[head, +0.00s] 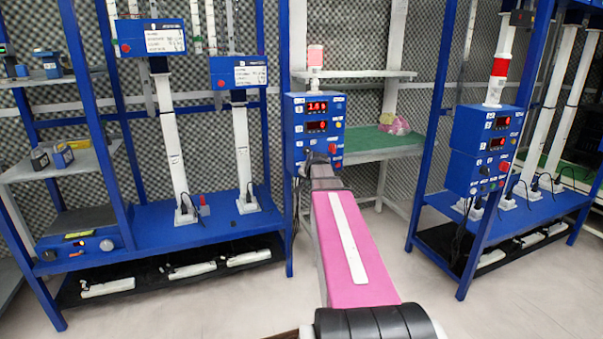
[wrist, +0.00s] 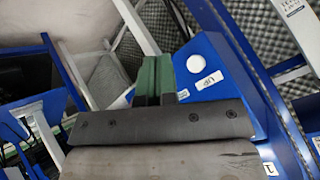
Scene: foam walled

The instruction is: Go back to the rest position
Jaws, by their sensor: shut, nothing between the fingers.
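My arm with its pink cover reaches forward from the bottom of the head view. My gripper (head: 317,158) is at the far end, in front of the lower part of the blue control box (head: 297,148) with red digit displays. In the wrist view my gripper (wrist: 154,72) shows its green fingers close together, with nothing between them. A blue panel with a round white button and small labels (wrist: 207,77) lies just right of the fingers. I cannot tell whether the fingers touch it.
A blue rack (head: 150,235) with white columns stands at left. Another blue rack (head: 540,215) with control boxes stands at right. A shelf with a green top (head: 365,140) holds a pink bag (head: 393,124) behind the box. Pale floor (head: 190,305) is clear in front.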

